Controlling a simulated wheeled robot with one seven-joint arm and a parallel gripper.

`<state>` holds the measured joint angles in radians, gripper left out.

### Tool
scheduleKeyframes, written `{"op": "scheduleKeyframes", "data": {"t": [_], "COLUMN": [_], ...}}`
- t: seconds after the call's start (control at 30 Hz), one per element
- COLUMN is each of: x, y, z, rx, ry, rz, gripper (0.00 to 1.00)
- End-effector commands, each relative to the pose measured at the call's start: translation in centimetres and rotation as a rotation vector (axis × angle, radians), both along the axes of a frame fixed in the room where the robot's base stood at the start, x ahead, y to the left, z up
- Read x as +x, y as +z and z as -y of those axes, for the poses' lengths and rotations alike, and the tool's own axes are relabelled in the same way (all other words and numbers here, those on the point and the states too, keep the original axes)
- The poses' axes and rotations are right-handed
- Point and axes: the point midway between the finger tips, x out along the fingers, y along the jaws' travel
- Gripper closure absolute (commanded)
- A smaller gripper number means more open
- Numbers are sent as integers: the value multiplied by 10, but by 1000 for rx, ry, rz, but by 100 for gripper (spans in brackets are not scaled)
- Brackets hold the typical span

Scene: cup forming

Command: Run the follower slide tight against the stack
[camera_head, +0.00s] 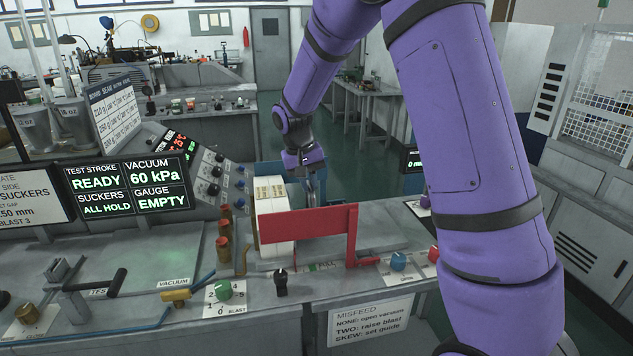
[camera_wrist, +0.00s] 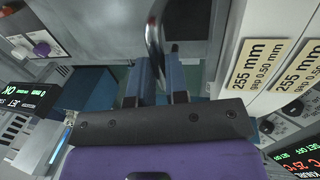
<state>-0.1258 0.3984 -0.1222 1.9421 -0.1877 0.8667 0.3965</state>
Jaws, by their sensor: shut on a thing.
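The stack (camera_head: 272,213) is white, with yellow labels on top, and stands upright behind a red guard (camera_head: 318,223). In the wrist view the stack's white top (camera_wrist: 272,98) is at the right, with labels reading 255 mm. My gripper (camera_head: 313,190) points down just right of the stack. In the wrist view its two fingers (camera_wrist: 163,85) are shut on a curved metal handle (camera_wrist: 154,42), apparently the follower slide's. The slide's body is mostly hidden by the red guard and my gripper. I cannot tell whether its face touches the stack.
The red guard stands in front of the stack, close below my gripper. Blue and red knobs (camera_head: 398,260) sit at the right.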

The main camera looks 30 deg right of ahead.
Motion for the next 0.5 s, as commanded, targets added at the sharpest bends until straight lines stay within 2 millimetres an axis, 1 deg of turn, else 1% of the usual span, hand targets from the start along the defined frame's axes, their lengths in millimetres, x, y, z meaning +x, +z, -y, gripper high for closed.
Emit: {"op": "scheduleKeyframes", "data": {"t": [0.1,0.13,0.23,0.5], "x": [1,1,1,1], "y": [1,1,1,1], "z": [-2,-2,-1,-1], "rx": [2,2,2,1], "ry": [2,2,2,0], "rz": [3,3,3,2], "gripper": [100,83,60,60]}}
